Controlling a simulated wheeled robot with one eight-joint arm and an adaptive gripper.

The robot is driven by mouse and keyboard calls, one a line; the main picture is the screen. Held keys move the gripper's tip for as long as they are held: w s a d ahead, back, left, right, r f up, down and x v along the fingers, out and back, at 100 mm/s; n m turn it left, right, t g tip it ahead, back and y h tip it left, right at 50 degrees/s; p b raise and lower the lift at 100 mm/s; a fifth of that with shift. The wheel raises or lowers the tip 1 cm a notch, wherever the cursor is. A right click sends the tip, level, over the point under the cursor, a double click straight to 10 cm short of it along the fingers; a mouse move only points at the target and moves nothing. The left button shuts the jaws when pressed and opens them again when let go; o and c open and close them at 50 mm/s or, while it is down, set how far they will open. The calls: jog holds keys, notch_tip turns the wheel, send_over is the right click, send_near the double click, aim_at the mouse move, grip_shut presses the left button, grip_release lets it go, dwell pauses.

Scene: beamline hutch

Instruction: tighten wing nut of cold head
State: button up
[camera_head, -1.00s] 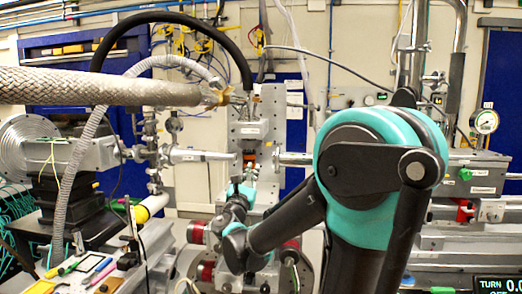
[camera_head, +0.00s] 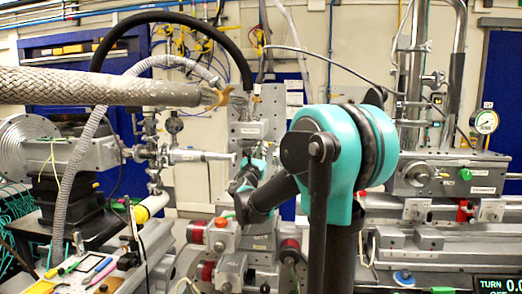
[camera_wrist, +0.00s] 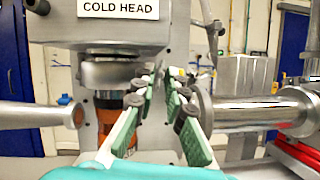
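The cold head, labelled "COLD HEAD" (camera_wrist: 118,28), fills the upper left of the wrist view, with a round metal flange and an orange band (camera_wrist: 103,115) beneath it. In the head view its pale block (camera_head: 250,130) is on the central upright. My gripper (camera_wrist: 158,82) reaches forward to the right of and below the cold head. Its green-padded fingers stand apart with a gap between them, and I see nothing held. In the head view my gripper (camera_head: 259,157) is just below the block, partly hidden by my wrist. I cannot make out the wing nut in either view.
A metal tube (camera_wrist: 35,115) points in from the left, and a flanged pipe (camera_wrist: 250,110) lies close to the right finger. A braided hose (camera_head: 100,88) crosses the upper left. A readout (camera_head: 497,285) showing "TURN" is at the lower right.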

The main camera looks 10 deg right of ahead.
grip_shut()
